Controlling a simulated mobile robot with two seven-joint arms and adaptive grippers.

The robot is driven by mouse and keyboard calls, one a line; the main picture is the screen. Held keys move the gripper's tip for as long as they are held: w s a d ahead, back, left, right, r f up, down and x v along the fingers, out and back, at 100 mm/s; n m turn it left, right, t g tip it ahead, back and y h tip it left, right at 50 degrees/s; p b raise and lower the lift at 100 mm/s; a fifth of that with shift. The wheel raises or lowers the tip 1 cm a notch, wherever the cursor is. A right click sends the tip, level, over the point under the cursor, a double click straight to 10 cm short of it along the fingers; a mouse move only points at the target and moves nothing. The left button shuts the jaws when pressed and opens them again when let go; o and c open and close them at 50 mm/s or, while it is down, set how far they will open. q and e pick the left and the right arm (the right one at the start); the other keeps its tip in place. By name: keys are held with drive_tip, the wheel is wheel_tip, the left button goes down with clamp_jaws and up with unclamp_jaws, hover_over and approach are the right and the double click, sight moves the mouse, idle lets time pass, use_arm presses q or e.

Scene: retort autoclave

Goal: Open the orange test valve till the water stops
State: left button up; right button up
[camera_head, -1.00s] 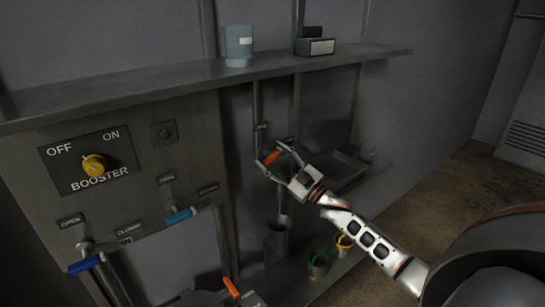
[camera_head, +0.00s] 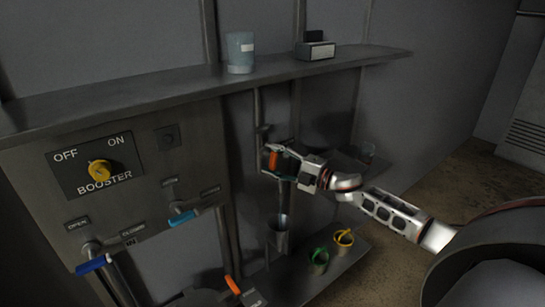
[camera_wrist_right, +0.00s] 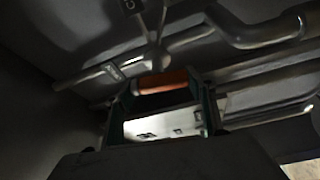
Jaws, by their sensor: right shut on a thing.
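The orange handle of the test valve (camera_head: 273,160) is on the pipework under the shelf, right of the booster panel. It looks nearly upright in the head view. My right gripper (camera_head: 274,158) reaches it from the right, its fingers shut around the handle. In the right wrist view the orange handle (camera_wrist_right: 165,78) lies between the two fingertips. A grey cup or funnel (camera_head: 279,230) stands below the valve. A pale strip shows between valve and cup; I cannot tell whether it is water or pipe. My left gripper is out of view.
A metal shelf (camera_head: 150,88) with a bluish beaker (camera_head: 240,60) and a small box (camera_head: 314,50) runs above the valve. A blue lever (camera_head: 93,264), a light-blue lever (camera_head: 182,219) and another orange lever (camera_head: 232,285) are at left. Green (camera_head: 319,262) and yellow (camera_head: 343,240) rimmed cups stand below.

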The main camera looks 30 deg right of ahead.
drive_tip(key=shift+n, duration=0.5)
drive_tip(key=shift+n+g+p, duration=0.3)
drive_tip(key=shift+p, duration=0.1)
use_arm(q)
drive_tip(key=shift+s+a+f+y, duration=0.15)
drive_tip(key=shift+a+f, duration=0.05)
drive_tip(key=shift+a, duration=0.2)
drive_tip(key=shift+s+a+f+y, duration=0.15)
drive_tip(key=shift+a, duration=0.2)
use_arm(e)
drive_tip(key=shift+f, duration=0.1)
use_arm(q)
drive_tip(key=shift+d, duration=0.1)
use_arm(e)
drive_tip(key=o, duration=1.1)
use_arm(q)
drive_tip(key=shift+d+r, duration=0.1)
